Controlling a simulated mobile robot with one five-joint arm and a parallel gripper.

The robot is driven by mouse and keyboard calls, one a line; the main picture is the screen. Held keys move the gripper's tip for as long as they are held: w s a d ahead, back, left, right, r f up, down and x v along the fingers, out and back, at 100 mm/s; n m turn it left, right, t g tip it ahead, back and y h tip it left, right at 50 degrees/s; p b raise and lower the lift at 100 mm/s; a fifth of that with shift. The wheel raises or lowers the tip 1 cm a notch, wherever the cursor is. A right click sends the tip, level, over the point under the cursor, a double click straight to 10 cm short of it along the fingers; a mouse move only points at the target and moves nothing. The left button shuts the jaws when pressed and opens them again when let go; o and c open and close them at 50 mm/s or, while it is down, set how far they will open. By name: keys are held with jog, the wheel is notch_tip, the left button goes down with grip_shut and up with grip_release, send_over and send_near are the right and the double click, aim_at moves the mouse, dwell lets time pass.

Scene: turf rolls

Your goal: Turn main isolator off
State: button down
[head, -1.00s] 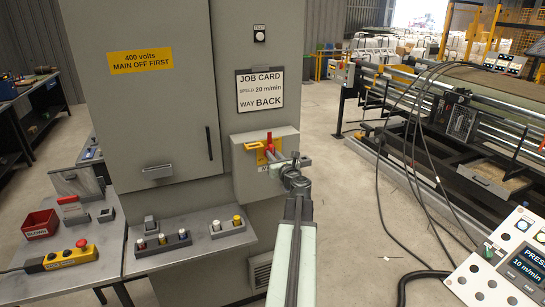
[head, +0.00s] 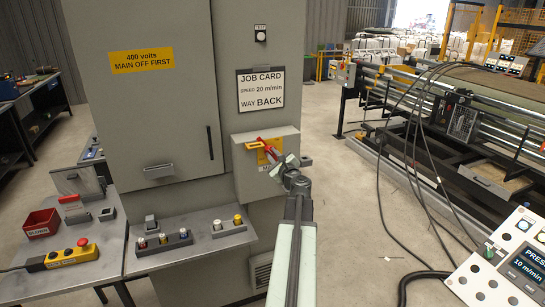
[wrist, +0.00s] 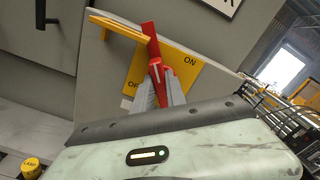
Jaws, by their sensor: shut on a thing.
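The main isolator has a red handle (head: 261,141) on a yellow plate (head: 269,156), on the grey box at the cabinet's right side. In the head view the handle leans to the upper left. The wrist view shows the red handle (wrist: 157,68) between my grey fingers, with "ON" to its right and a partly covered "OFF" to its lower left on the yellow plate (wrist: 185,75). My gripper (wrist: 160,92) is shut on the handle, and its wrist is rolled. In the head view my gripper (head: 281,158) partly hides the plate.
A yellow bar (wrist: 118,28) sticks out beside the handle. A job card (head: 261,90) hangs above the box. A bench (head: 190,242) with small switches stands to the left. Cables hang at the right, beside a control panel (head: 510,265). Floor between is clear.

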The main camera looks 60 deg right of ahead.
jog(key=n, duration=0.5)
jog(key=shift+w+a+f+n, duration=0.1)
jog(key=shift+w+f+n, duration=0.05)
jog(key=shift+n, duration=0.15)
jog(key=n, duration=0.4)
jog(key=shift+f+n, duration=0.15)
jog(key=shift+n, duration=0.25)
jog(key=c, duration=1.4)
grip_release()
jog(key=shift+w+b, duration=0.1)
jog(key=shift+b, duration=0.2)
jog(key=shift+o, duration=0.2)
